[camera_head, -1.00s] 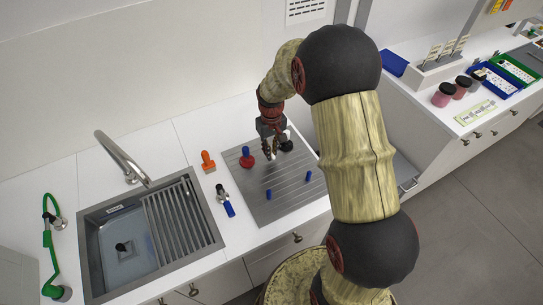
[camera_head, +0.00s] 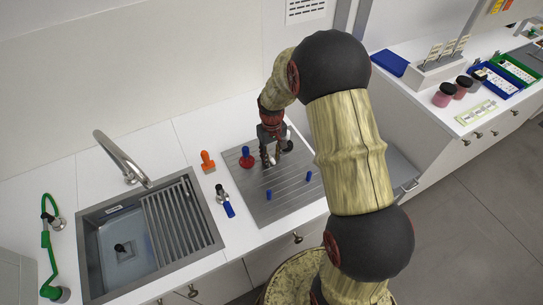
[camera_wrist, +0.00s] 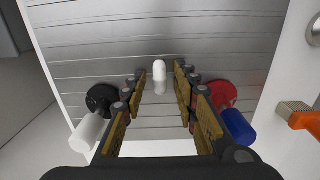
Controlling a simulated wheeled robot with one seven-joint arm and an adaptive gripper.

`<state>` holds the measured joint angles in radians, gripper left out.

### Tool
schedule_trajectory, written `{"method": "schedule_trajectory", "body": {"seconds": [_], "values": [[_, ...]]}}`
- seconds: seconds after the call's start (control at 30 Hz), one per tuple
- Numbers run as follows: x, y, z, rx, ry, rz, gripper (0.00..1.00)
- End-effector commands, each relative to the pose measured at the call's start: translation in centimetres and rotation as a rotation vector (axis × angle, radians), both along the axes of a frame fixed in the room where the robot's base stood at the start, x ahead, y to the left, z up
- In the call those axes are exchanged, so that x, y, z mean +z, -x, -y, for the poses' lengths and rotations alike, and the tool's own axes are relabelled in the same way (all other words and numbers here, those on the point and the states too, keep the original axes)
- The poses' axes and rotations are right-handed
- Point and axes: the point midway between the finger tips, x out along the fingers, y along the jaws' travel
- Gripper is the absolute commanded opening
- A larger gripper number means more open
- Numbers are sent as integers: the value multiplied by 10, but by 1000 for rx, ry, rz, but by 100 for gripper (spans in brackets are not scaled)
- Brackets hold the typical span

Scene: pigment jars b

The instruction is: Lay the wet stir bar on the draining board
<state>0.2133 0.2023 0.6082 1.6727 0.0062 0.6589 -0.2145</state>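The stir bar, a small white capsule (camera_wrist: 159,71), shows in the wrist view on the grey ribbed draining board (camera_wrist: 215,40). It lies in the gap between my fingertips, with clear space on both sides. The part below it looks grey, and I cannot tell whether that is its reflection. My gripper (camera_wrist: 160,84) is open, its fingers apart and not touching the bar. In the head view my gripper (camera_head: 270,162) is low over the upper part of the draining board (camera_head: 285,212).
A red-based piece with a blue handle (camera_head: 246,161) stands left of my gripper; a black-based piece with a white handle (camera_wrist: 88,130) is on the other side. The sink (camera_head: 125,250) is left.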

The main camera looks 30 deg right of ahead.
Motion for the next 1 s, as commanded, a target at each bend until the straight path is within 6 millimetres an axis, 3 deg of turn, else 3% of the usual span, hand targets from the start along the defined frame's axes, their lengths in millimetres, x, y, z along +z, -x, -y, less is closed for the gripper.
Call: {"method": "schedule_trajectory", "body": {"seconds": [0.37, 0.8, 1.0], "values": [[8, 0, 0, 0, 0, 1, 31], [90, 0, 1, 0, 1, 2, 31], [116, 0, 1, 0, 0, 1, 31]]}}
